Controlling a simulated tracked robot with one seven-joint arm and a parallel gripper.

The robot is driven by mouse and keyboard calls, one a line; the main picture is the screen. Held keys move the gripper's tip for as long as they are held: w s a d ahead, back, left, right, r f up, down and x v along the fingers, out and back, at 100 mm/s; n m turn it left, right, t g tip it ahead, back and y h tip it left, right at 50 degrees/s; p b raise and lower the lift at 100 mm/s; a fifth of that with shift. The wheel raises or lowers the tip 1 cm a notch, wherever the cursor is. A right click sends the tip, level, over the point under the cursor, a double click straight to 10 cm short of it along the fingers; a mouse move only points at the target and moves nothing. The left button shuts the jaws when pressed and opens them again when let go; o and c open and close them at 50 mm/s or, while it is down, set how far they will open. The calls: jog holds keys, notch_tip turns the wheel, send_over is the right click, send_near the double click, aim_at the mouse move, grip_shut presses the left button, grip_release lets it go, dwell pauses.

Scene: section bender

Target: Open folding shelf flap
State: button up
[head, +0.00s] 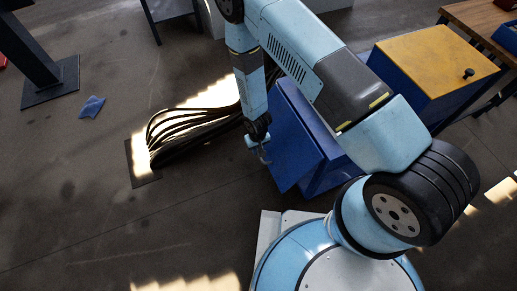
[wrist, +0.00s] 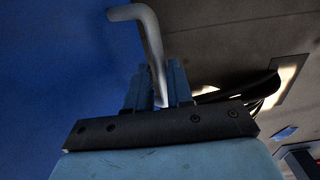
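My gripper (head: 258,141) hangs just left of a large blue panel (head: 296,140), which belongs to or stands beside the blue cabinet with a yellow top. I cannot tell for sure that this panel is the folding shelf flap. In the wrist view my gripper (wrist: 155,88) has its two fingers closed around a grey bent metal rod (wrist: 151,42). The rod sticks out past the fingertips, and its end bends to the left, in front of a blue surface (wrist: 60,65). Whether the rod tip touches that surface is unclear.
The cabinet's yellow top (head: 435,58) carries a black knob. A bundle of dark cables (head: 195,122) lies on the floor left of my gripper. The lower-left floor is clear.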

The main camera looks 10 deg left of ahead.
grip_shut()
